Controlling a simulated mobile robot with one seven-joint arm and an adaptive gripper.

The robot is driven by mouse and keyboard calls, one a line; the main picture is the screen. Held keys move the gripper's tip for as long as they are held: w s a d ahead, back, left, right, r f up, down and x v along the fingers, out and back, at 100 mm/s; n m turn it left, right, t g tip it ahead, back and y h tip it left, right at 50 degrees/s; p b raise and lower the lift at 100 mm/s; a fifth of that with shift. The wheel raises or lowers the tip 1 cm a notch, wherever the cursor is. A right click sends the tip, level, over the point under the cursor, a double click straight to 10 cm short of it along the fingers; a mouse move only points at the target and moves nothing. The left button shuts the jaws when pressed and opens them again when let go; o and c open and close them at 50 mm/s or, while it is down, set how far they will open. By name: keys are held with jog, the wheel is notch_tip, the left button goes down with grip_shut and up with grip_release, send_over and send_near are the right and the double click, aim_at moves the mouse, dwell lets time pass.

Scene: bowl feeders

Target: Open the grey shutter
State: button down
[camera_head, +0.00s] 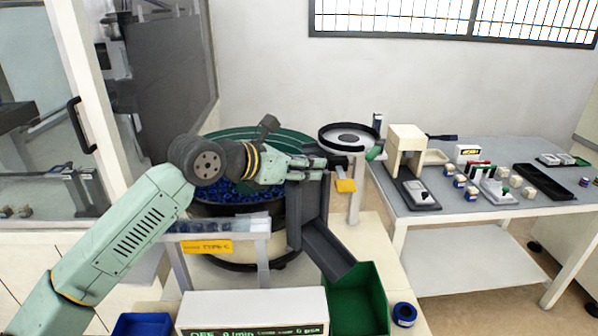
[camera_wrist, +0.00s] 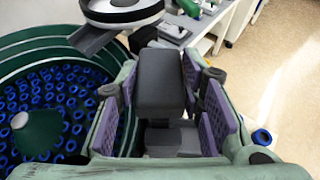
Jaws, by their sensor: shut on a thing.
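My gripper (camera_head: 318,168) is at the right rim of the large bowl feeder, above a dark grey chute (camera_head: 325,250). In the wrist view, my gripper (camera_wrist: 160,105) has its purple pads on either side of a dark grey block, the grey shutter (camera_wrist: 160,72), and is shut on it. The shutter stands upright between the fingers. In the head view a dark grey upright part (camera_head: 311,205) shows below my fingers; I cannot tell there where shutter and chute housing part. The fingers hide part of the shutter.
The bowl feeder (camera_head: 270,137) holds many blue rings. A green bin (camera_head: 372,280) stands under the chute's end, with a blue ring (camera_head: 404,313) beside it. A smaller round feeder (camera_head: 348,130) stands close behind. A grey table (camera_head: 500,222) with small parts is at right.

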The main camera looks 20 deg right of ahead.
jog(key=shift+r, duration=0.1)
jog(key=c, duration=1.1)
grip_release()
jog(key=v, duration=1.2)
